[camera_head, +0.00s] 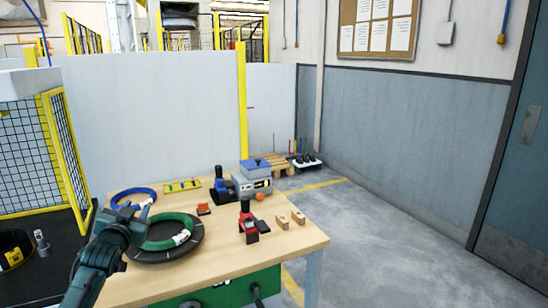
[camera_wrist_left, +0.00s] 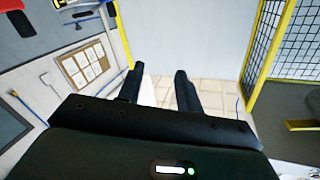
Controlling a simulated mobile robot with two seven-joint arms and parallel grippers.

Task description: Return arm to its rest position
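My left arm reaches in from the lower left in the head view. My left gripper (camera_head: 138,207) is above the left part of the wooden workbench (camera_head: 218,266), close to the coils. In the left wrist view the two dark fingers of my left gripper (camera_wrist_left: 157,75) stand apart with nothing held between them. A green coil (camera_head: 172,232) lies on a larger black coil (camera_head: 165,255), partly hidden by my gripper. A blue coil (camera_head: 124,196) lies behind them. My right gripper is not in view.
A grey and blue machine (camera_head: 253,182), a red and black tool (camera_head: 247,222), small wooden blocks (camera_head: 298,217) and a yellow rack (camera_head: 182,186) are on the bench. A yellow-framed mesh fence (camera_head: 62,150) stands at the left. The floor at right is clear.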

